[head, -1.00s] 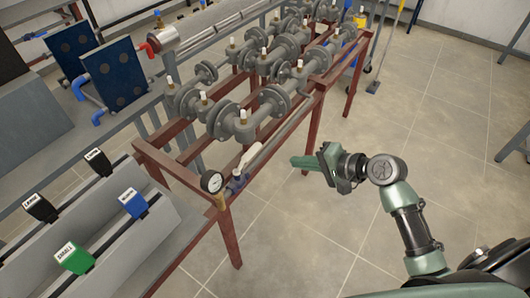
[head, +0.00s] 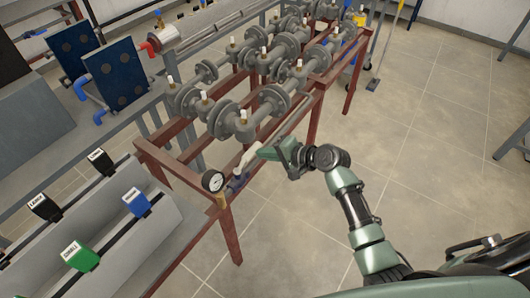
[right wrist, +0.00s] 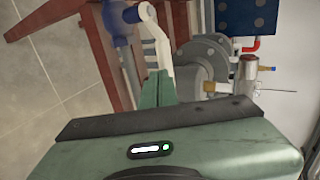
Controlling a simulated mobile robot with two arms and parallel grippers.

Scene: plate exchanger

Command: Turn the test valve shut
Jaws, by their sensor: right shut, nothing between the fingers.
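The test valve has a blue body (head: 237,183) and a white lever (head: 249,158), beside a round pressure gauge (head: 213,181) at the near corner of the red frame. In the right wrist view the blue body (right wrist: 118,22) is at the top, and the white lever (right wrist: 155,42) runs down toward my fingers. My right gripper (head: 263,153) is shut and empty, with its green fingertips at the lever's free end. The fingertips (right wrist: 158,76) overlap the lever's end in the wrist view; I cannot tell whether they touch. My left gripper is out of view.
Grey flanged pipes (head: 240,118) with several white-capped fittings fill the red frame (head: 228,235) behind the valve. A bin rack with labelled blocks, including a green one (head: 80,256), stands at the left.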

